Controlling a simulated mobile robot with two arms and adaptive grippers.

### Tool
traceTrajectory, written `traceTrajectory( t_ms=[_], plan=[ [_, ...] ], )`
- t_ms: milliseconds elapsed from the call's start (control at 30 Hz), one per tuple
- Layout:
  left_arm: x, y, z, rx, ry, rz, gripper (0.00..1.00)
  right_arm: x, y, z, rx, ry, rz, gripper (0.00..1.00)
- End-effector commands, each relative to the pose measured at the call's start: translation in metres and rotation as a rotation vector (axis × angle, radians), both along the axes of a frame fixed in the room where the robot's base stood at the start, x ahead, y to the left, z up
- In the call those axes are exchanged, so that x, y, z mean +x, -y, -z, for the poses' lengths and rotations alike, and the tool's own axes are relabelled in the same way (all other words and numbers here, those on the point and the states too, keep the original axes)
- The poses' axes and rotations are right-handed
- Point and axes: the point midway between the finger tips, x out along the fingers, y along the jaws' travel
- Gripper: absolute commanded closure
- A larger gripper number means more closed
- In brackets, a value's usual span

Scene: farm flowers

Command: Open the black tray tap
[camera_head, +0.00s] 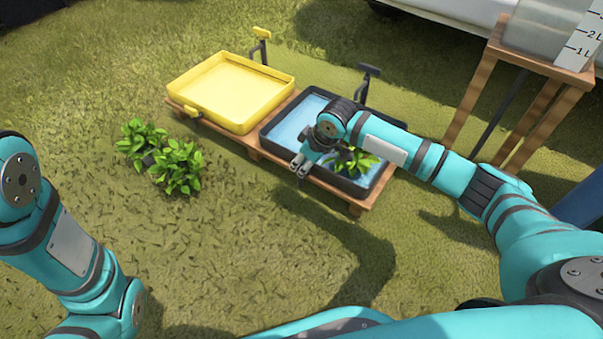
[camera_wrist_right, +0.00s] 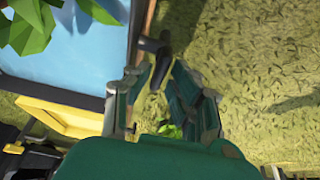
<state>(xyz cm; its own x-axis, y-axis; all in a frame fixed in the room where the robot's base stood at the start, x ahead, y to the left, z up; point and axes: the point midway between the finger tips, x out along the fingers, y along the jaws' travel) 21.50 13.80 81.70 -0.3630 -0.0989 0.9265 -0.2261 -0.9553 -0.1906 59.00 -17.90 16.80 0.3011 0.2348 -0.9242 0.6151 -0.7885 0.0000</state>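The black tray (camera_head: 375,186) holds blue water and a green leafy plant (camera_head: 352,161), and sits on a low wooden stand. My right gripper (camera_head: 299,168) is at its front edge. In the right wrist view a black tap (camera_wrist_right: 152,45) sticks out from the tray's rim (camera_wrist_right: 134,35). My right gripper's fingers (camera_wrist_right: 162,68) are spread, with the tap just beyond and between their tips; I cannot tell whether they touch it. In the head view this tap is hidden behind the gripper. My left arm shows at the left, but its gripper is out of view.
A yellow tray (camera_head: 231,92) stands left of the black one, with a yellow front tap (camera_head: 193,112). A black spout (camera_head: 369,70) rises behind the black tray. Leafy plants (camera_head: 165,160) are on the grass at left. A wooden stand with a clear tank (camera_head: 545,30) is at right.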

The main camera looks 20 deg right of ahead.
Motion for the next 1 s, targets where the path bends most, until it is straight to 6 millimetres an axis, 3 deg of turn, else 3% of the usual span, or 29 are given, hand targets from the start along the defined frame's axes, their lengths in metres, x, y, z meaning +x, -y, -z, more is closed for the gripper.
traceTrajectory(
  t_ms=[100,433,633,1000],
  plan=[
    [0.000,0.000,0.009,0.000,0.000,0.000,0.60,0.003,-0.002,0.010,0.000,0.001,-0.001,0.78],
    [0.000,0.000,0.009,0.001,0.001,0.000,0.60,0.004,-0.003,0.011,0.000,0.000,-0.001,0.78],
    [0.000,0.000,0.009,0.001,0.001,0.000,0.60,0.004,-0.003,0.011,0.000,0.000,0.000,1.00],
    [0.000,0.000,0.000,0.001,0.000,0.000,0.60,0.003,-0.003,0.008,0.001,-0.002,-0.017,1.00]
  ],
)
